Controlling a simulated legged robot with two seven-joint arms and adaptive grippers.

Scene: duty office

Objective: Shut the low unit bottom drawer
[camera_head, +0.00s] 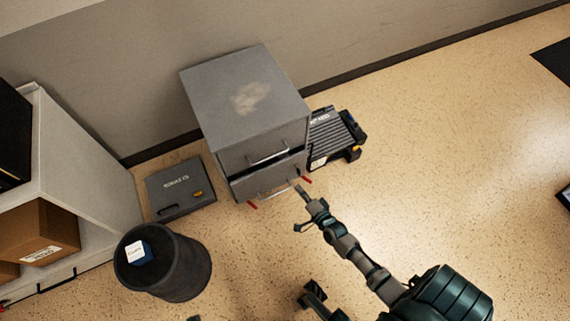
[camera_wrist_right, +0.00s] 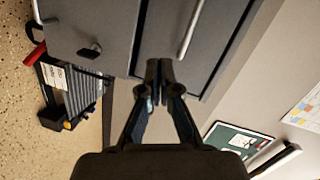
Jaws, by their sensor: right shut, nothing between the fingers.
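The grey low unit (camera_head: 245,95) stands against the wall in the head view, with two drawer fronts and bar handles. Its bottom drawer (camera_head: 263,188) stands out a little, with a dark gap above its front. The bottom drawer's handle (camera_head: 280,190) shows below the upper handle (camera_head: 268,154). My right gripper (camera_head: 302,190) is shut and empty, close to the right end of the bottom drawer front. In the wrist view its fingertips (camera_wrist_right: 160,70) are together before grey fronts; whether they touch cannot be told.
A black bin (camera_head: 185,268) and a dark grey case (camera_head: 180,188) stand left of the unit. A black ribbed case (camera_head: 333,137) lies at its right. White shelving (camera_head: 85,170) is at far left.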

